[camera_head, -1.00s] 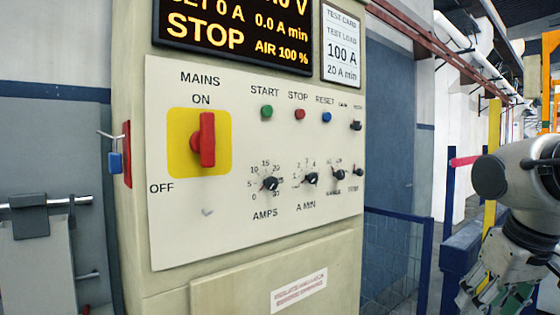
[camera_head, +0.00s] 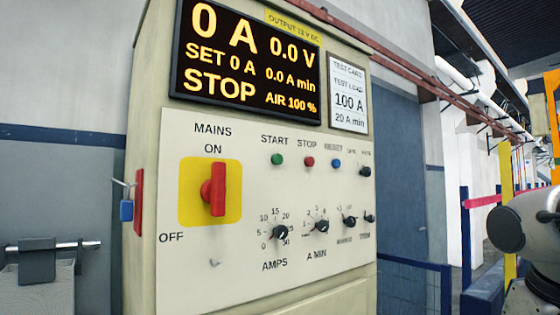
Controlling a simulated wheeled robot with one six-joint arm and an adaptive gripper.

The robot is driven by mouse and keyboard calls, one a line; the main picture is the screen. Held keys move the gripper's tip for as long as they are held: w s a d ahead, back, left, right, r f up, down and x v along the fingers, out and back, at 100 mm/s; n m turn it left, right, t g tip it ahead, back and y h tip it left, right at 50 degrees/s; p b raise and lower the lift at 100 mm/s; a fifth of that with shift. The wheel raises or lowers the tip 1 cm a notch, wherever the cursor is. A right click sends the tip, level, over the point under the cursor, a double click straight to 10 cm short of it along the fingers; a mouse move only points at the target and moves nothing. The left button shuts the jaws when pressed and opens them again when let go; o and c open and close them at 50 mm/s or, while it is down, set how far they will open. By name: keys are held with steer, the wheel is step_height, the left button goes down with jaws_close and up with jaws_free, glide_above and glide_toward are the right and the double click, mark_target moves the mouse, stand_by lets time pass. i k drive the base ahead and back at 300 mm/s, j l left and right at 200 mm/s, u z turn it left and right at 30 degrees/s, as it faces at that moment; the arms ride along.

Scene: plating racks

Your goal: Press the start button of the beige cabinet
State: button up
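The beige cabinet (camera_head: 145,90) stands upright in the middle of the view, its front turned slightly to the right. Its green start button (camera_head: 277,160) sits under the label START, left of a red stop button (camera_head: 309,162) and a blue reset button (camera_head: 336,163). The dark display (camera_head: 247,65) reads 0 A, 0.0 V, SET 0 A and STOP. The red mains switch (camera_head: 213,189) on its yellow plate points up to ON. Part of my grey arm shows at the right edge, apart from the cabinet. My gripper is out of view.
Several black knobs (camera_head: 280,232) sit below the buttons. A red bracket with a blue padlock (camera_head: 126,210) projects from the cabinet's left side. A metal rail (camera_head: 75,245) is at the lower left. A blue frame (camera_head: 445,285) stands right of the cabinet.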

mark_target(276, 159)
steer(key=u, duration=1.7)
steer(key=k+l, duration=0.85)
